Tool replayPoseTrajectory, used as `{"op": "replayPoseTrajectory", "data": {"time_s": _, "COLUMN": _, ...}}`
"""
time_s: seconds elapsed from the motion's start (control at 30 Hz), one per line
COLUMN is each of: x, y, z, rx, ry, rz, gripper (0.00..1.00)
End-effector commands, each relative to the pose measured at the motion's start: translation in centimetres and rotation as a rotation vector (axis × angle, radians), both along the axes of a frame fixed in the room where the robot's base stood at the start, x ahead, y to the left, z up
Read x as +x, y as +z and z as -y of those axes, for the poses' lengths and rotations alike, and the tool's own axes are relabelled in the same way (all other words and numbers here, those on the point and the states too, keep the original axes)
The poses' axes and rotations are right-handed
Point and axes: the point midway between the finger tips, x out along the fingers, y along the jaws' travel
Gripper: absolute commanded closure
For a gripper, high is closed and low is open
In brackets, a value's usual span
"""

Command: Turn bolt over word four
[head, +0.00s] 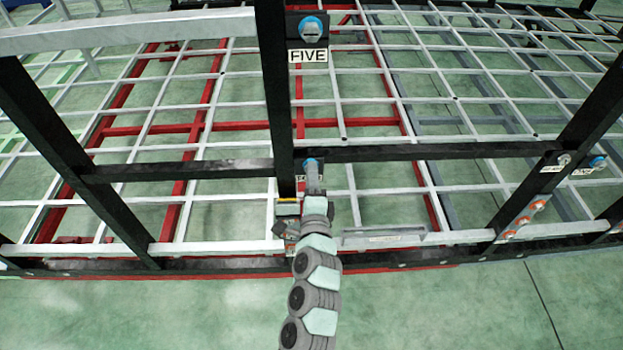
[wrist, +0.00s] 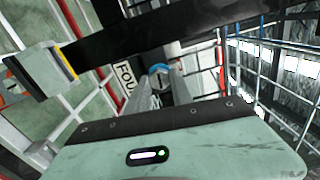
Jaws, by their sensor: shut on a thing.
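The bolt with a blue collar (wrist: 159,69) sits on the dark frame beside a white label reading FOUR (wrist: 124,76) in the wrist view. In the head view only the blue top of this bolt (head: 311,162) shows at the crossing of the dark upright and the horizontal bar; its label is mostly hidden by my gripper. My gripper (head: 314,176) reaches up from below and is shut on the bolt. Its fingers partly cover the bolt. How far the bolt is turned cannot be told.
Another blue-collared bolt (head: 312,27) sits above the label FIVE (head: 308,56) on the same upright. More labelled bolts (head: 597,162) and orange parts (head: 538,205) are on the right posts. A dark horizontal bar (head: 430,152) crosses close to my gripper. White grid bars lie behind.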

Motion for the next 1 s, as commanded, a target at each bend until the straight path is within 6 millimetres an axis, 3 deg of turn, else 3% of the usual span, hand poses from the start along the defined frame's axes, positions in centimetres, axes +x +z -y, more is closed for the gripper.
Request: {"op": "replayPoseTrajectory", "data": {"time_s": 1.0, "x": 0.05, "y": -0.58, "z": -0.1, "rx": -0.968, "ry": 0.005, "rz": 0.039, "gripper": 1.0}}
